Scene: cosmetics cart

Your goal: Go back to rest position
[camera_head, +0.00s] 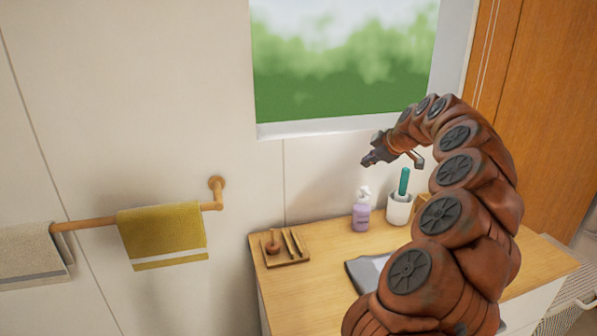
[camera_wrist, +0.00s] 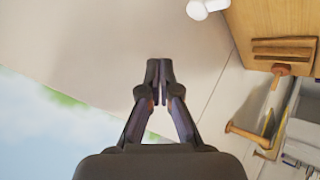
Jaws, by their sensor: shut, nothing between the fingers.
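My gripper (camera_head: 392,158) is raised in the air above the wooden cart top (camera_head: 325,240), in front of the wall just below the window. In the wrist view my gripper (camera_wrist: 159,66) has its fingertips together with nothing between them. My brown arm arches up from the lower right and hides part of the cart top. Below the gripper stand a purple pump bottle (camera_head: 361,210) and a white cup (camera_head: 399,210) holding a green item (camera_head: 404,181). The gripper touches neither.
A wooden tray (camera_head: 300,262) with small items sits at the cart top's left. A dark grey flat object (camera_head: 360,275) lies partly behind my arm. A wall rail (camera_head: 95,223) carries a yellow towel (camera_head: 162,235) and a grey towel (camera_head: 30,255). Free air surrounds the gripper's left side.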

